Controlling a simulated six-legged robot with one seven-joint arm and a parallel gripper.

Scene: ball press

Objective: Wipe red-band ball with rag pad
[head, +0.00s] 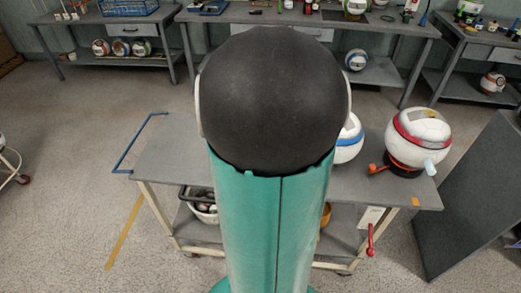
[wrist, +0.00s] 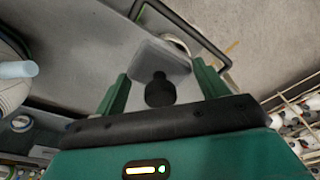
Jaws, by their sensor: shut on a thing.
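The red-band ball (head: 421,128) is white with a red stripe and a yellowish-grey patch near its top. It sits in a dark ring stand at the right of the cart top, with a pale blue peg at its lower right. At the left edge of the wrist view, part of a white round body with a pale blue peg (wrist: 18,69) shows. The pad is apart from the ball. In the head view my arm hides the gripper.
The grey cart top (head: 165,150) has a blue rail at its left. A blue-band ball (head: 348,140) is partly hidden behind my arm. A red-orange valve-like part (head: 377,169) lies beside the stand. A dark panel (head: 470,195) leans at the right. Benches line the back.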

